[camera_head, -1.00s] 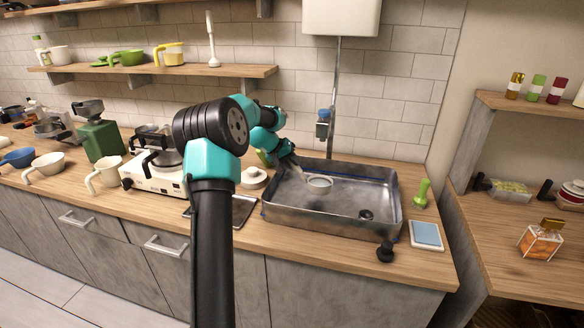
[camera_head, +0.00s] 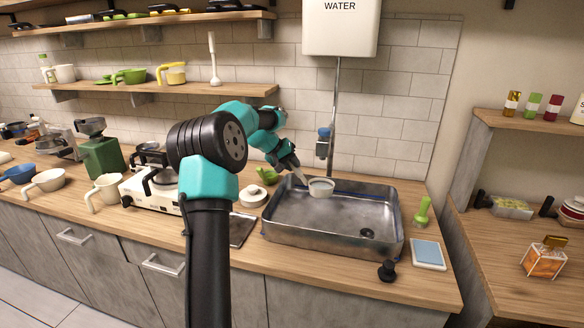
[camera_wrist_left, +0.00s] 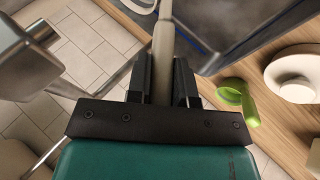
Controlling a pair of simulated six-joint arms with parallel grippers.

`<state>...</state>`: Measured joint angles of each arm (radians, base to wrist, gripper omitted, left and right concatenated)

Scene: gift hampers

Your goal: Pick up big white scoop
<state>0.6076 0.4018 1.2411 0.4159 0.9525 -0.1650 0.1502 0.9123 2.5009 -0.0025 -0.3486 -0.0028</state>
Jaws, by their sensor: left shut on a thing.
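A white scoop (camera_head: 321,188) with a round cup is held by its handle in my left gripper (camera_head: 297,174). The cup is over the back left part of the metal sink (camera_head: 335,243), near its back rim. In the left wrist view, the pale handle (camera_wrist_left: 163,45) runs between the two black fingers of the left gripper (camera_wrist_left: 162,80), which are shut on it. Part of the cup (camera_wrist_left: 142,4) shows at the top edge. Another white scoop (camera_head: 47,180) sits on the counter at the left. My right gripper is not in view.
A water tank (camera_head: 340,28) with a pipe and tap (camera_head: 323,143) stands behind the sink. A white lidded pot (camera_head: 252,197) and a green thing (camera_head: 267,175) are left of the sink. A green-handled tool (camera_head: 422,212) and blue pad (camera_head: 428,254) are at its right.

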